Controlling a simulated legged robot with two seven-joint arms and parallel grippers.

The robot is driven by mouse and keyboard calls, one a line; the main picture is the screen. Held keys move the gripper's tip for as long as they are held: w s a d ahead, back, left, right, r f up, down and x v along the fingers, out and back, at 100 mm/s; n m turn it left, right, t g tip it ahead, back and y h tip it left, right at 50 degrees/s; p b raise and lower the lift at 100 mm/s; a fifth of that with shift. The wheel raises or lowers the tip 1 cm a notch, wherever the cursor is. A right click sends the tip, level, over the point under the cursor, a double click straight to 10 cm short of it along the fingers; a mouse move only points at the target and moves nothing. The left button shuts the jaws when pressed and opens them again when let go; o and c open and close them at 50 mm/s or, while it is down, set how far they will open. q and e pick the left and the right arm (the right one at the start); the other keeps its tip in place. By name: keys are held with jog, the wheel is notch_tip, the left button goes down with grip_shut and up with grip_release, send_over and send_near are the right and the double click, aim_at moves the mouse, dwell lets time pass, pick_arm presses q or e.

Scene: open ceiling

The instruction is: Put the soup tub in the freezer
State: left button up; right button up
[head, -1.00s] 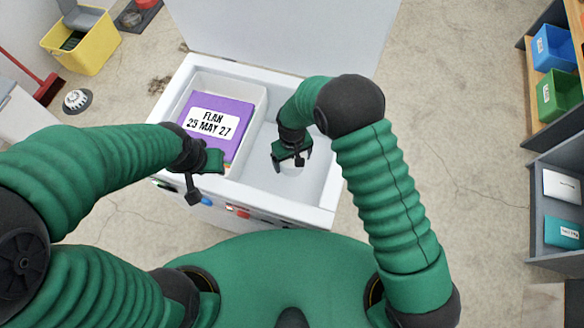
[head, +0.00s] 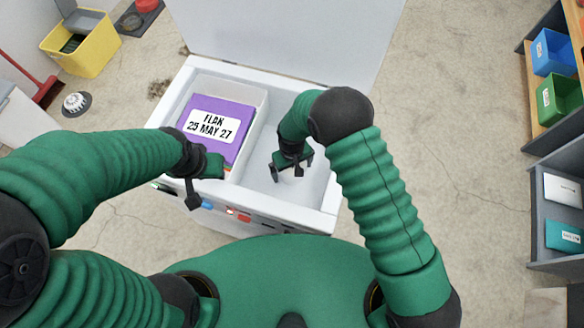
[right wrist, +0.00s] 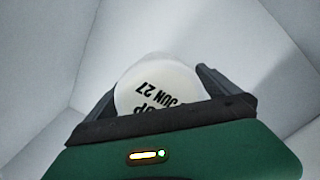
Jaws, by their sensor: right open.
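The soup tub (right wrist: 160,88) shows in the right wrist view as a white round top with dark print ending in "UP" and "JUN 27". It is inside the freezer's right compartment, between the fingers of my right gripper (right wrist: 155,92). The open freezer (head: 318,215) is a white chest in the middle of the head view. My right gripper (head: 292,166) is open and low inside it, and largely hides the tub from the head. My left gripper (head: 210,165) is over the front left rim; its fingers are not clear.
A white basket (head: 257,108) fills the freezer's left side and holds a purple box (head: 212,142) labelled "FLAN 25 MAY 27". The raised lid (head: 290,40) stands behind. Shelves (head: 530,115) are at far right, with clear floor between.

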pick_arm(q)
jog(key=shift+w+p+v, duration=0.25)
jog(key=shift+p+v, duration=0.8)
jog(key=shift+v, duration=0.1)
pick_arm(e)
notch_tip(320, 180, up, 11)
jog(key=shift+r, duration=0.1)
pick_arm(q)
jog(key=shift+r, duration=0.1)
pick_arm(e)
jog(key=shift+r, duration=0.45)
